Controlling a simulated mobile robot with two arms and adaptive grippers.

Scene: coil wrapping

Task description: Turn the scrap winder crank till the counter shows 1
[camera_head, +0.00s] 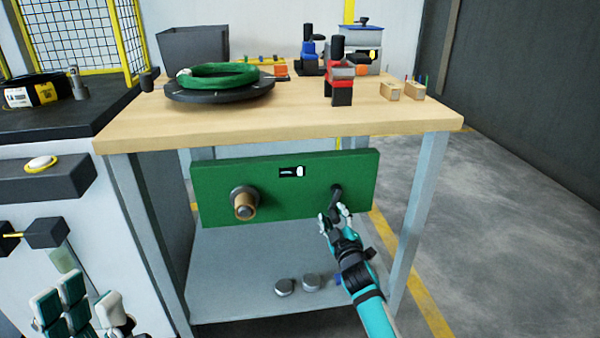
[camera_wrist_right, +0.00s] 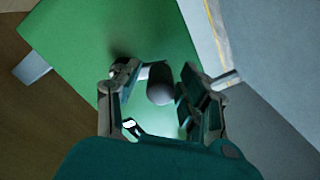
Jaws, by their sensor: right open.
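The scrap winder is a green panel (camera_head: 300,206) under the front edge of the wooden table. Its dark crank (camera_head: 336,192) is at the panel's right side. Its small counter window (camera_head: 291,172) is at the top middle, with digits too small to read. A brown-orange spool (camera_head: 244,205) sticks out at the left. My right gripper (camera_head: 335,219) is open at the crank. In the right wrist view, the dark rounded crank knob (camera_wrist_right: 160,88) lies between its spread fingers (camera_wrist_right: 158,100). My left gripper (camera_head: 85,315) is partly in view at bottom left, away from the winder.
A green coil (camera_head: 218,76) lies on a black turntable (camera_head: 218,92) on the tabletop (camera_head: 300,115). Red, blue and wooden items stand farther right. Two metal discs (camera_head: 297,284) lie on the lower shelf (camera_head: 235,275). Table legs flank the panel; the floor at right is clear.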

